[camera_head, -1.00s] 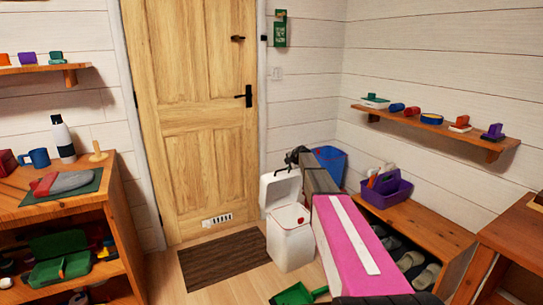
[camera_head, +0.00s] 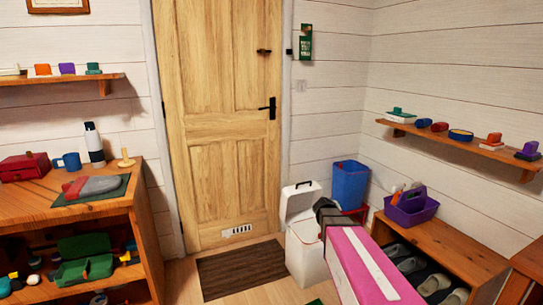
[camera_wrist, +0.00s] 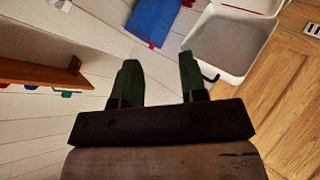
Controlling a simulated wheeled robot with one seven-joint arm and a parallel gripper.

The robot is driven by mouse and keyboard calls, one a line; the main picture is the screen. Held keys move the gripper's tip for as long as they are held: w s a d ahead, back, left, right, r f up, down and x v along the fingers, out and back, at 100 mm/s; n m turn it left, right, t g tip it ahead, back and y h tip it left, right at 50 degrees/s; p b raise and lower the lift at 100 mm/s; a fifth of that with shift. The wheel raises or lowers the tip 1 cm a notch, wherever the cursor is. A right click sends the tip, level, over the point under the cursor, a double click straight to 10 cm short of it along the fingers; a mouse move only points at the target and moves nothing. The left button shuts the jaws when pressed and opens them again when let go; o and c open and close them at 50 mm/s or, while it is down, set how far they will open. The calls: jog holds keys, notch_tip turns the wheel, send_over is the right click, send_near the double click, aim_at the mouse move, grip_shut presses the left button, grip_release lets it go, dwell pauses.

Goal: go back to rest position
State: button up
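My gripper (camera_wrist: 158,80) shows in the wrist view with its two dark green fingers wide apart and nothing between them. In the head view my pink arm reaches forward from the lower right, and its dark end (camera_head: 328,213) is in front of the white bin. The white bin (camera_head: 305,255) stands on the floor with its lid up; it also shows in the wrist view (camera_wrist: 222,40) to the right of the fingers. A blue bin (camera_head: 349,185) stands behind it against the wall, and shows at the top of the wrist view (camera_wrist: 152,20).
A wooden shoe bench (camera_head: 455,250) with a purple caddy (camera_head: 411,210) stands along the right wall, below a shelf (camera_head: 460,143) of small items. A wooden cabinet (camera_head: 147,225) is at left. A door (camera_head: 220,110) and brown mat (camera_head: 241,270) are at the back; floor there is clear.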

jog(key=s+a+f+m+g+y, duration=0.1)
jog(key=s+a+f+g+y, duration=0.1)
jog(key=s, duration=0.6)
jog(key=s+a+f+m+g+y, duration=0.1)
jog(key=s+a+g, duration=0.3)
jog(key=s, duration=0.5)
jog(key=s+a+f+g+y, duration=0.3)
jog(key=s+f, duration=0.1)
jog(key=s, duration=0.5)
jog(key=shift+a+m, duration=0.3)
jog(key=shift+m, duration=0.1)
